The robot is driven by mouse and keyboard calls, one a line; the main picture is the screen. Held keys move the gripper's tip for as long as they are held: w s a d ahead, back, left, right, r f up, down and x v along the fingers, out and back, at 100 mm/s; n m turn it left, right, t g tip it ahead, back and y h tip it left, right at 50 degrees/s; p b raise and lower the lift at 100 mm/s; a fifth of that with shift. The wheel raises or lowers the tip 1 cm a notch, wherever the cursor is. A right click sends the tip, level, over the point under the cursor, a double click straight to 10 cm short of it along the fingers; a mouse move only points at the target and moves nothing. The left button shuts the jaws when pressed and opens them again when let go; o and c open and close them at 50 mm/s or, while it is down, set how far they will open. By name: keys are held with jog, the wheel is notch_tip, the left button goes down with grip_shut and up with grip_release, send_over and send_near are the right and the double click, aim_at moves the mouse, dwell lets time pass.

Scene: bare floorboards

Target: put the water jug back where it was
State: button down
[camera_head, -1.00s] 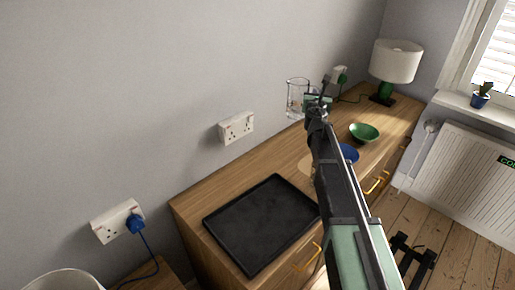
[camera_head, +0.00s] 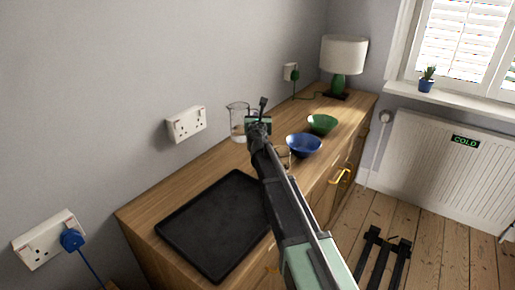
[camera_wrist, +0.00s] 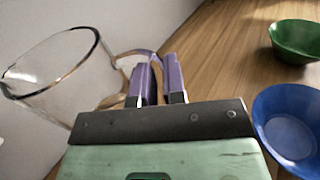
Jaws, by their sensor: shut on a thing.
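The water jug (camera_head: 238,122) is clear glass with some water low in it. It is upright in the head view, near the wall at the dresser's back edge. I cannot tell whether its base touches the wooden top. In the wrist view the jug (camera_wrist: 62,75) fills the left side, its rim tilted in the picture. My gripper (camera_head: 260,117) is at the jug's right side. In the wrist view my gripper's purple fingers (camera_wrist: 160,78) are shut on the jug's handle, which is partly hidden between them.
On the wooden dresser (camera_head: 180,185) are a black tray (camera_head: 213,225), a blue bowl (camera_head: 304,145), a green bowl (camera_head: 322,123) and a lamp (camera_head: 343,58). A tan-rimmed item (camera_head: 283,157) is partly hidden by my arm. Bare wood lies between tray and jug.

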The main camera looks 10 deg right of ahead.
notch_tip(320, 180, down, 6)
jog(key=b, duration=0.4)
jog(key=shift+r, duration=0.35)
jog(key=shift+f, duration=0.1)
jog(key=c, duration=1.7)
grip_release()
jog(key=shift+f, duration=0.1)
jog(key=o, duration=0.5)
jog(key=shift+r, duration=0.2)
